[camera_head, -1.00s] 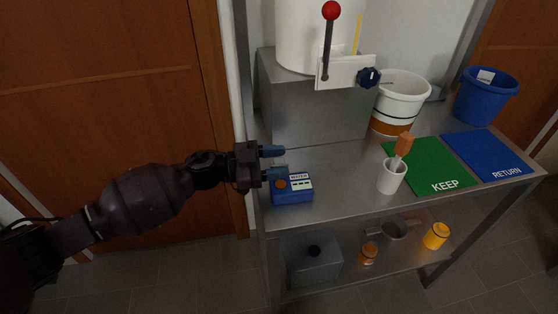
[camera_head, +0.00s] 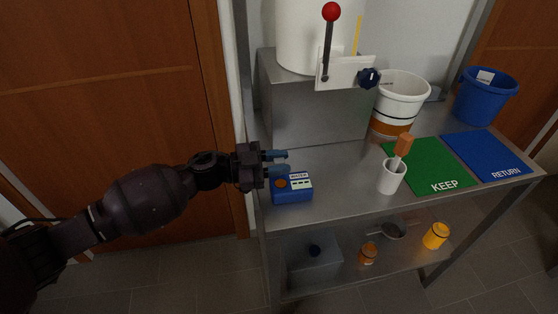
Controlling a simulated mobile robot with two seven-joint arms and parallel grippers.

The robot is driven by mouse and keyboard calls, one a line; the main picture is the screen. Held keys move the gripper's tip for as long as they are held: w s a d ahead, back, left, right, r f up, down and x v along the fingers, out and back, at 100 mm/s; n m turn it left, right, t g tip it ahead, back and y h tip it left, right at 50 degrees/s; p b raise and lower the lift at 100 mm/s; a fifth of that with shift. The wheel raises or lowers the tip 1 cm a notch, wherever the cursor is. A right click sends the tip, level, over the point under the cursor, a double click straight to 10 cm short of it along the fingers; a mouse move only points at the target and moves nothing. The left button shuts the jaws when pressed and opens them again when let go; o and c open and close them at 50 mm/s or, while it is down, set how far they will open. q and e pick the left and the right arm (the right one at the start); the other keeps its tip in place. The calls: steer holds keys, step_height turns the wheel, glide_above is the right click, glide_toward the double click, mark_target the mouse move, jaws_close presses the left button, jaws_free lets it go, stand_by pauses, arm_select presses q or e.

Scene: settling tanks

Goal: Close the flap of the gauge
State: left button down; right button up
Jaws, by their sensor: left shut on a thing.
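The gauge is a small blue box (camera_head: 292,195) with a pale label and an orange round spot on top. It sits at the left end of the metal bench's upper shelf. My left gripper (camera_head: 278,162) reaches in from the left, just above the back left edge of the gauge. My right gripper is not in view.
A metal block (camera_head: 310,105) carrying a white tank (camera_head: 305,40) with a red-knobbed lever stands behind the gauge. To the right are a white cup (camera_head: 392,178) with an orange-handled tool, a white bucket (camera_head: 402,98), green KEEP and blue RETURN mats, and a blue bucket (camera_head: 486,97).

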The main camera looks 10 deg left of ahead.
arm_select(q)
steer(key=shift+s+r+m, duration=0.1)
steer(key=shift+s+m, duration=0.15)
steer(key=shift+m, duration=0.35)
steer(key=shift+s+d+m+p, duration=0.1)
steer(key=shift+s+m+p, duration=0.15)
steer(key=shift+m, duration=0.3)
steer(key=shift+s+d+m+p, duration=0.15)
steer(key=shift+m+p, duration=0.15)
steer(key=shift+m, duration=0.25)
steer(key=shift+s+f+m, duration=0.2)
steer(key=shift+s+m, duration=0.05)
steer(key=shift+m, duration=0.4)
steer(key=shift+s+f+m, duration=0.2)
steer(key=shift+m, duration=0.45)
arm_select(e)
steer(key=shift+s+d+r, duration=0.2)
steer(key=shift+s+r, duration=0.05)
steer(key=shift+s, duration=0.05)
arm_select(q)
steer(key=shift+f, duration=0.1)
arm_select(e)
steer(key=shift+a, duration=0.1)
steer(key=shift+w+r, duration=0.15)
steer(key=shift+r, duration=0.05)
arm_select(q)
steer(key=c, duration=1)
jaws_free()
steer(key=shift+c, duration=0.2)
steer(key=shift+s, duration=0.1)
